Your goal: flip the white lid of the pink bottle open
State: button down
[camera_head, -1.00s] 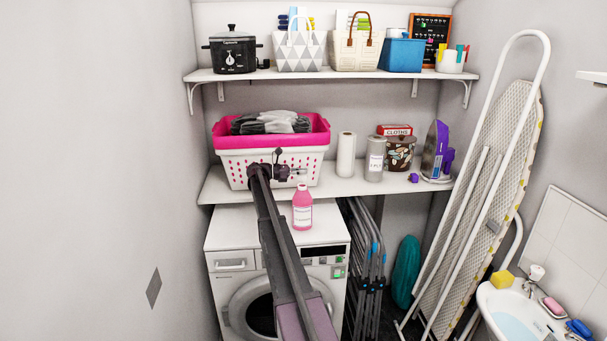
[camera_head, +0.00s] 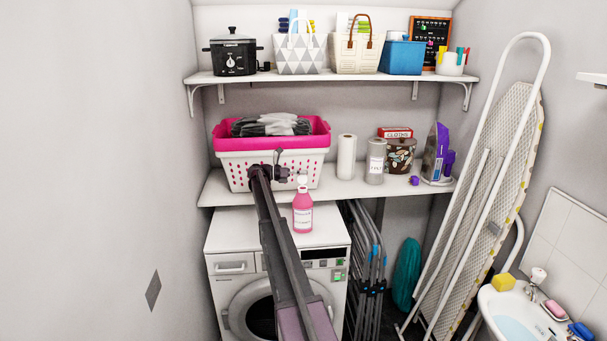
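The pink bottle (camera_head: 302,217) stands upright on top of the white washing machine or dryer, near the right side of its top. Its white lid (camera_head: 302,184) is at the bottle's top; it is small here, and I cannot tell for sure whether it is flipped up. My gripper (camera_head: 299,178) is at the end of my dark arm, which reaches up from the bottom of the picture. Its tip is right at the lid, level with or slightly above it. Whether they touch is unclear. The fingers are too small to read as open or shut.
A white basket with a pink rim (camera_head: 273,165) stands on the shelf just behind my gripper. The machine top (camera_head: 232,228) is bare left of my arm. A folded drying rack (camera_head: 368,255) stands right of the machine.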

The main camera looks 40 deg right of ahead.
jog(key=shift+f, duration=0.1)
jog(key=c, duration=0.8)
grip_release()
jog(key=shift+w, duration=0.1)
jog(key=v, duration=1.2)
